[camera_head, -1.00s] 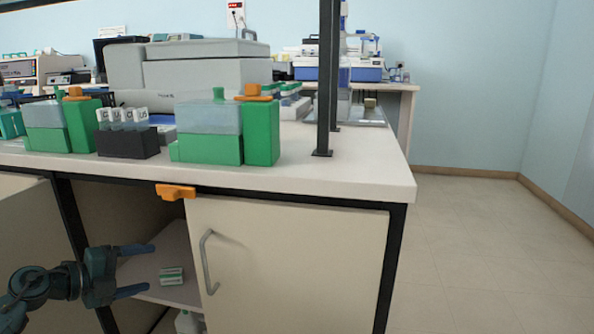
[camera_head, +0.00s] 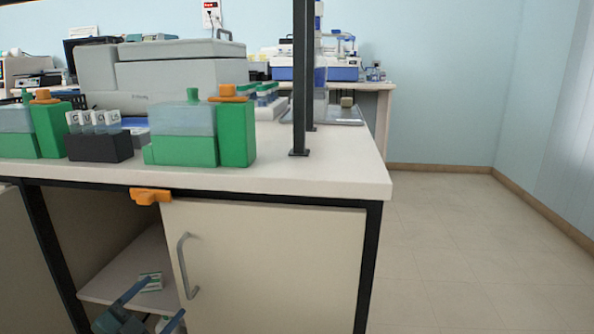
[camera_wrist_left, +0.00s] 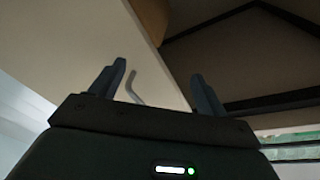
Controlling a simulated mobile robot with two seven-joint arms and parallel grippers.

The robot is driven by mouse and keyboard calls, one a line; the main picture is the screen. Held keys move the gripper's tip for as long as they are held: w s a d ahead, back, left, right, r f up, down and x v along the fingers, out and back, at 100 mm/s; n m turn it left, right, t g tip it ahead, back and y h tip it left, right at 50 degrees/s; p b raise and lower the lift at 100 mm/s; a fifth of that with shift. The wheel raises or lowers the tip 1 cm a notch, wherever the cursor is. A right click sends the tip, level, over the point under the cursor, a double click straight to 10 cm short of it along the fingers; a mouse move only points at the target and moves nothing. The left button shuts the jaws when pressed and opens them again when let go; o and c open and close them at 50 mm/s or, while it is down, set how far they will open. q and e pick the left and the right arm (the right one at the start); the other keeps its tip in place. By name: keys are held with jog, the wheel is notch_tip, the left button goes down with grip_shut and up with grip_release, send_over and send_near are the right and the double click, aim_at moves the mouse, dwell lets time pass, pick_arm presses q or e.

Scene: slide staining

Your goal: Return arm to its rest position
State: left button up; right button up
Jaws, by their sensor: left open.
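My left gripper (camera_head: 152,308) is at the bottom left of the head view, low in front of the open cabinet under the bench. Its two fingers are apart with nothing between them. In the left wrist view its fingers (camera_wrist_left: 158,90) also stand apart and empty, with the cabinet door (camera_wrist_left: 128,45) and its handle beyond. Most of the left arm is below the head view. My right gripper is not in view.
The bench top (camera_head: 330,172) carries green staining containers (camera_head: 237,135) and a black slide rack (camera_head: 100,147). The cabinet door (camera_head: 265,260) has a grey handle (camera_head: 185,265). Floor at right (camera_head: 460,250) is clear.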

pick_arm(q)
jog(key=s+d+n+h, duration=0.2)
jog(key=s+d+h, duration=0.1)
jog(key=s+d, duration=0.95)
jog(key=s+d+r+n+h, duration=0.1)
jog(key=s+d+r+n, duration=0.2)
jog(key=s+d+r, duration=0.45)
jog(key=s+a+r+n+g+y+p, duration=0.1)
jog(key=a+r+n+g+y+p, duration=0.2)
jog(key=p, duration=3.4)
notch_tip(320, 180, up, 7)
jog(key=a+g+y, duration=0.1)
jog(key=g+y, duration=0.1)
jog(key=g, duration=0.2)
jog(key=shift+s+a+n+y, duration=0.2)
jog(key=shift+s+n+y, duration=0.1)
jog(key=shift+s+y, duration=0.1)
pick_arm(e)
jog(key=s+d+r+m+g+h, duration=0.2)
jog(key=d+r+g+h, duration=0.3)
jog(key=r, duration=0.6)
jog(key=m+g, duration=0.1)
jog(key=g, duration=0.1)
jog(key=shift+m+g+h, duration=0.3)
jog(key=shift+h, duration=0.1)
